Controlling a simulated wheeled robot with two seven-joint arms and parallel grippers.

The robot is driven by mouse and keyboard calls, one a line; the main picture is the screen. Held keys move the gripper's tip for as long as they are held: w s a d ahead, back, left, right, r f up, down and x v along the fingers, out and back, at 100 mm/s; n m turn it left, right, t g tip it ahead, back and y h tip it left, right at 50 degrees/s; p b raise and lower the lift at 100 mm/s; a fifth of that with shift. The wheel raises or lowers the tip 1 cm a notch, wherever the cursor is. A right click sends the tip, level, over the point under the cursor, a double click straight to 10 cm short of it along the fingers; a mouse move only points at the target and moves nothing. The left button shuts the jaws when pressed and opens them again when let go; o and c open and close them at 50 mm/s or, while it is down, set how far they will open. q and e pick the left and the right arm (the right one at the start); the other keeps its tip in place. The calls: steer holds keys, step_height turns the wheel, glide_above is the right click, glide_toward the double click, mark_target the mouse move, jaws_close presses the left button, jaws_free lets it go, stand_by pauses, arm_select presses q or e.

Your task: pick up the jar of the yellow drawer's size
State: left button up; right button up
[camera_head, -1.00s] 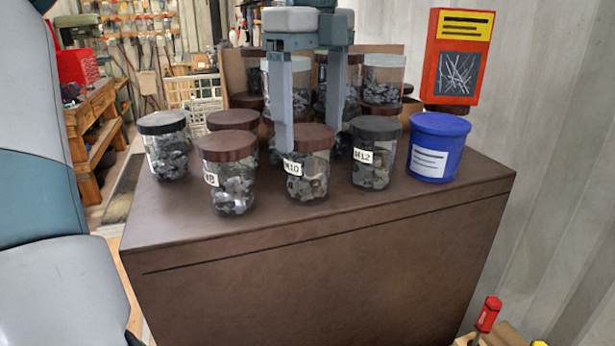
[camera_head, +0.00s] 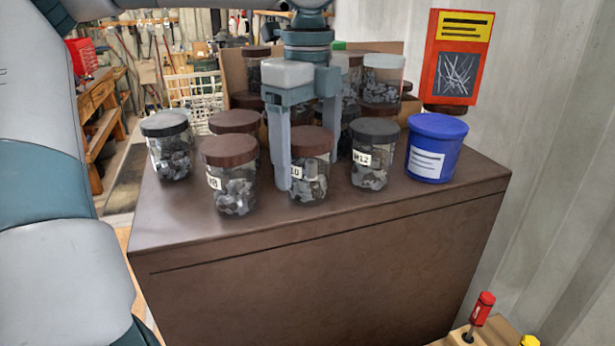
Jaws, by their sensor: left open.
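A jar labelled M10 (camera_head: 308,178) with a brown lid and grey metal parts stands at the front of the brown cabinet top. My left gripper (camera_head: 307,160) points down at it, open. One finger is in front of the jar's left side and covers part of its label. The other finger goes down behind the lid's right side, its tip hidden. I cannot tell whether either finger touches the jar. The M8 jar (camera_head: 233,185) stands to the left and the dark-lidded M12 jar (camera_head: 373,160) to the right. No yellow drawer is in view. My right gripper is not in view.
A dark-lidded jar (camera_head: 167,150) and a brown-lidded jar (camera_head: 235,122) stand behind M8. Stacked jars (camera_head: 382,80) are at the back. A blue tub (camera_head: 434,150) and a red box (camera_head: 458,60) are on the right. The cabinet top's (camera_head: 460,195) front right is bare.

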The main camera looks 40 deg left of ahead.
arm_select(q)
steer(key=shift+a+f+p, duration=0.1)
steer(key=shift+f+p, duration=0.25)
steer(key=shift+f, duration=0.9)
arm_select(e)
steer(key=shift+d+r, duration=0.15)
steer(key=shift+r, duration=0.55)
arm_select(q)
steer(key=c, duration=1.2)
steer(key=shift+r, duration=0.1)
